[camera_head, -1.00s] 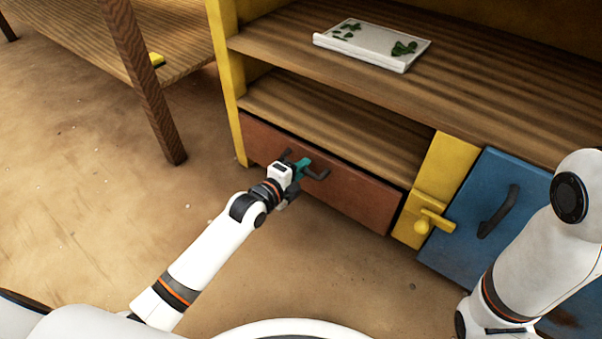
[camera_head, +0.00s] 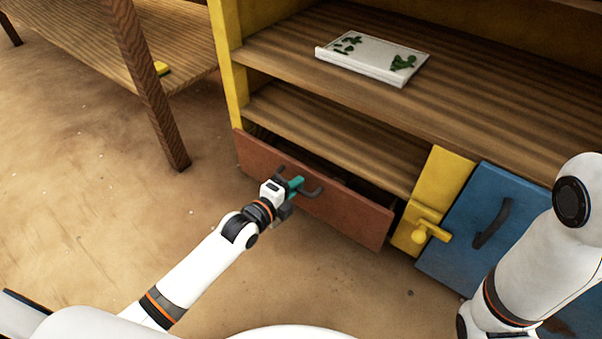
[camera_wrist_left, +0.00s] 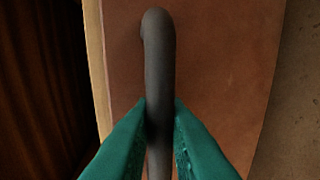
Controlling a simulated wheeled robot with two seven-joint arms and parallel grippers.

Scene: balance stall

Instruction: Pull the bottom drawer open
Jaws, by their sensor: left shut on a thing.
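The bottom drawer (camera_head: 350,212) has a reddish-brown front and stands partly out of the cabinet, with a dark gap behind its top edge. Its dark bar handle (camera_head: 314,192) is on the front. My left gripper (camera_head: 296,186) is shut on the handle, with teal fingers. In the left wrist view the handle (camera_wrist_left: 158,60) runs between the two teal fingertips (camera_wrist_left: 160,115), and the drawer front (camera_wrist_left: 220,60) lies behind it. The drawer's inside is mostly hidden. My right arm shows at the right, but its gripper is out of view.
Right of the drawer are a yellow post with a yellow latch knob (camera_head: 422,232) and a blue door (camera_head: 470,215) with a dark handle. A white tray (camera_head: 345,62) with green leaf marks lies on the shelf above. A wooden table (camera_head: 150,110) stands at left. The floor before the drawer is clear.

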